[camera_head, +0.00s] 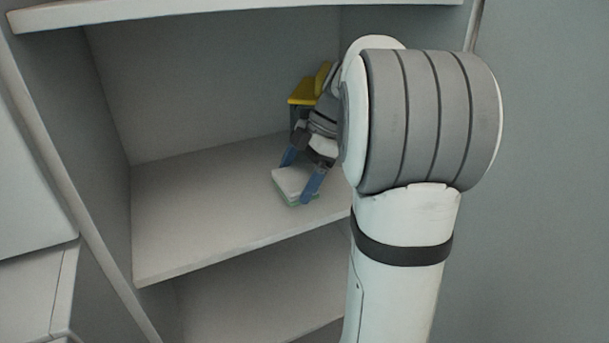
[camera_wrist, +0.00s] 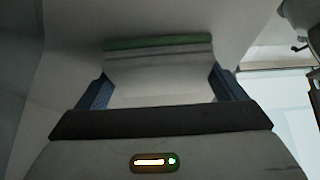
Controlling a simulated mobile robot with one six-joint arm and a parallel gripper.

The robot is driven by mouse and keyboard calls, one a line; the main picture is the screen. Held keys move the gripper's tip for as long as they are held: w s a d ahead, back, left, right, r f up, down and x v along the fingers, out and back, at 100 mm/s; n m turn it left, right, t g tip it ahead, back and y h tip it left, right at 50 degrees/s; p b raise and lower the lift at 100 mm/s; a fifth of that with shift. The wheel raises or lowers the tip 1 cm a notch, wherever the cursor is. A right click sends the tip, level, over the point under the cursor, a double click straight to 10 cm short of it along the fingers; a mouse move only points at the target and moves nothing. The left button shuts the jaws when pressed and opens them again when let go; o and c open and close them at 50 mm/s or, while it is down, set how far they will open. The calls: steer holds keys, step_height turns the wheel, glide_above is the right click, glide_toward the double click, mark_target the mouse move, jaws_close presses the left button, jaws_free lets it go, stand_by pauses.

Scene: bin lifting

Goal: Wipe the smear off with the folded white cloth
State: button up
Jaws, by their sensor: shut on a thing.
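My gripper (camera_head: 300,182) is over the middle shelf (camera_head: 190,225) of a cabinet, with its blue fingers pointing down. It is shut on the folded white cloth (camera_head: 290,178), which has a green layer along its lower edge. The cloth is at or just above the shelf; I cannot tell whether it touches. In the wrist view the cloth (camera_wrist: 160,72) sits between the two blue fingers of my gripper (camera_wrist: 160,92), its green edge at the far side. No smear can be made out; my arm hides the right part of the shelf.
A yellow-topped object (camera_head: 304,92) stands behind my gripper, partly hidden by my arm. An upper shelf board (camera_head: 200,14) spans above and a lower shelf (camera_head: 260,295) lies below. The left part of the middle shelf is clear, bounded by the cabinet's left side wall (camera_head: 100,130).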

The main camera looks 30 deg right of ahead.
mark_target(247, 205)
steer(key=shift+a+f+b, duration=0.1)
steer(key=shift+a+b, duration=0.5)
steer(key=shift+a, duration=2.3)
steer(key=shift+a+f+b, duration=0.2)
steer(key=shift+a+b, duration=0.25)
steer(key=shift+a, duration=1.45)
steer(key=shift+r+p, duration=2.15)
steer(key=shift+r, duration=0.95)
steer(key=shift+r+p, duration=1)
steer(key=shift+r, duration=0.6)
steer(key=shift+r, duration=0.15)
